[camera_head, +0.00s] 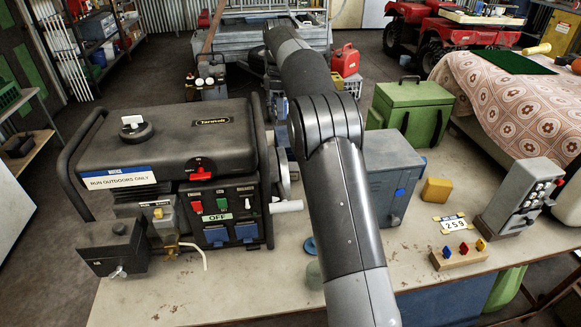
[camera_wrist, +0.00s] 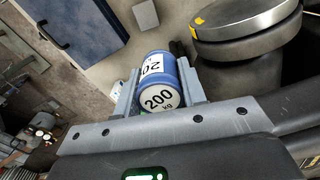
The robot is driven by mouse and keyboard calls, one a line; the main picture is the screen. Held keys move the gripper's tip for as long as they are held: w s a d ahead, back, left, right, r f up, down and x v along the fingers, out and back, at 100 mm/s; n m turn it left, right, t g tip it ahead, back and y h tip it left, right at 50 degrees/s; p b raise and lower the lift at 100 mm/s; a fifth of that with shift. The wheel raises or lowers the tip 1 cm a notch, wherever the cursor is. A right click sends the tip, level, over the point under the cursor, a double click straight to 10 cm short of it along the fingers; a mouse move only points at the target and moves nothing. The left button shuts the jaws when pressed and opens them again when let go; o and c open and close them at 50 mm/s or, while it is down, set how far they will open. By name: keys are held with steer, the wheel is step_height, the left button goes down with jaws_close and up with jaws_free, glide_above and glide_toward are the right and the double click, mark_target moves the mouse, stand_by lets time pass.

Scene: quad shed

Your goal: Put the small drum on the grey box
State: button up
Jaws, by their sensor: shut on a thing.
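The small drum (camera_wrist: 160,98) is a blue and white cylinder marked "200 kg", seen in the wrist view. My gripper (camera_wrist: 158,73) is shut on it, with a grey finger along each side. The head view does not show the drum or my gripper; my arm crosses the middle there. An upright grey box (camera_head: 515,200) with several switches on its sloped face stands at the right of the bench. A blue-grey box (camera_head: 390,190) with a dark handle stands just right of my arm. I cannot tell for sure which is the grey box.
A generator (camera_head: 175,165) fills the bench's left side. Behind stands a green case (camera_head: 410,110). The front of the bench (camera_head: 215,295) has free room.

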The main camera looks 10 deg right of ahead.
steer(key=w+d+f+m, duration=0.2)
steer(key=d+f, duration=0.1)
steer(key=f, duration=0.7)
glide_above(291, 166)
steer(key=shift+m, duration=0.3)
step_height(291, 166, down, 6)
steer(key=shift+a+r, duration=0.1)
steer(key=shift+r, duration=0.15)
steer(key=shift+f, duration=2.75)
steer(key=o, duration=1)
steer(key=shift+f, duration=0.1)
